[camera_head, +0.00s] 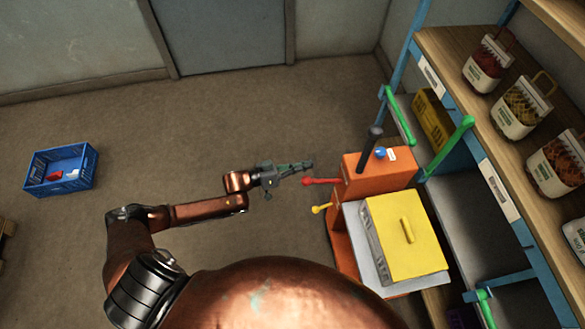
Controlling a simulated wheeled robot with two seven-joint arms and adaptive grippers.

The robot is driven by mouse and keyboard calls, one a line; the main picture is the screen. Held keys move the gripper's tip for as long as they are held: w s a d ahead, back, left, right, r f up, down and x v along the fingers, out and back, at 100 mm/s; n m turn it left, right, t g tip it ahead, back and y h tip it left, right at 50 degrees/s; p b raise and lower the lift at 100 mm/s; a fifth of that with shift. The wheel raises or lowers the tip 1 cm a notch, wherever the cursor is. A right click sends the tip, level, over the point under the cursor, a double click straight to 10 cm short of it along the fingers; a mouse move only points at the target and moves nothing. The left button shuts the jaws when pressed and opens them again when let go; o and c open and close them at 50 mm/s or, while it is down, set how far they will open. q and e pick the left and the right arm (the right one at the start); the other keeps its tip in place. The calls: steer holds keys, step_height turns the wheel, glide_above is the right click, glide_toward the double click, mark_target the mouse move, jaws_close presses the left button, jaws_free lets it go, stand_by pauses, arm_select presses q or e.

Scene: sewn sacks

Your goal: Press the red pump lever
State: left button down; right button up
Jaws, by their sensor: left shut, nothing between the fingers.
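The red pump lever (321,181) sticks out to the left from the side of an orange machine (372,176). Its round red knob is at the free end. A yellow lever (321,208) sits just below it on the same side. My left gripper (308,166) is shut and empty, with its tips just above and very close to the red knob; I cannot tell whether they touch. My right gripper is not in view.
A yellow lidded box (405,237) sits on the machine's grey bed. A wooden shelf (452,50) with several sacks and green rails stands at the right. A blue crate (61,168) lies on the floor at the left. The floor between is clear.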

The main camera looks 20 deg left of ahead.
arm_select(q)
steer(key=shift+s+a+f, duration=0.1)
steer(key=shift+s+f, duration=0.5)
steer(key=shift+f, duration=0.25)
steer(key=shift+s+a+f, duration=0.1)
steer(key=shift+s+f, duration=0.5)
steer(key=shift+f, duration=0.2)
steer(key=shift+b, duration=0.35)
